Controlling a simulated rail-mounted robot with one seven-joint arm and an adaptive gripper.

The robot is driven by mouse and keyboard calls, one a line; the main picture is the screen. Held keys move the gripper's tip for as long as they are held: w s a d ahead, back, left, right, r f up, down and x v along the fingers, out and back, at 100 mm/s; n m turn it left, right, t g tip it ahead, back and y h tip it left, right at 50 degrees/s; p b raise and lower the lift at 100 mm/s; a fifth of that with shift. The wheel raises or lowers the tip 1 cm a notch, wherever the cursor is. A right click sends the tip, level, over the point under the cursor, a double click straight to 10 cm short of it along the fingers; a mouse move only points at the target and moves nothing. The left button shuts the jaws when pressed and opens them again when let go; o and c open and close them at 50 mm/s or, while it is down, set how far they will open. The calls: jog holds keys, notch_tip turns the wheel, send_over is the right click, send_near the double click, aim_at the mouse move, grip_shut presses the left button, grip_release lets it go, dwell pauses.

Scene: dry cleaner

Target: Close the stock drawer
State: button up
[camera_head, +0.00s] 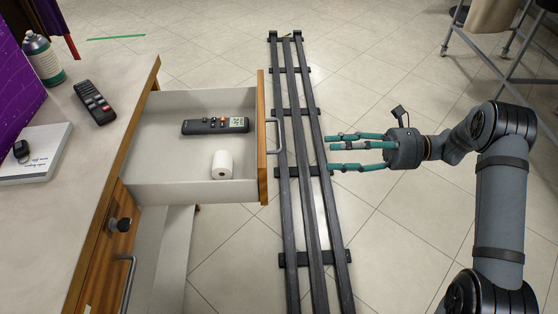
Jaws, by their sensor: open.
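The stock drawer (148,194) is pulled well out of the counter toward the right. Its wooden front panel (262,150) has a metal bar handle (279,136) on the outer face. Inside lie a dark handheld device with a small display (205,125) and a white paper roll (222,164). My gripper (334,152) has teal fingers that point left toward the drawer front. It is open and empty, to the right of the handle, with a clear gap between them.
A dark floor rail (298,200) runs between drawer and gripper. The counter (75,180) holds a remote (95,102), a spray can (43,58) and a notepad (40,152). A lower compartment with a handle (127,282) is below the drawer. A wheeled rack (500,45) stands at upper right.

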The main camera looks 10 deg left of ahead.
jog(key=b+x, duration=0.2)
jog(key=x, duration=1.1)
jog(key=shift+f, duration=0.15)
grip_shut()
jog(key=shift+a, duration=0.35)
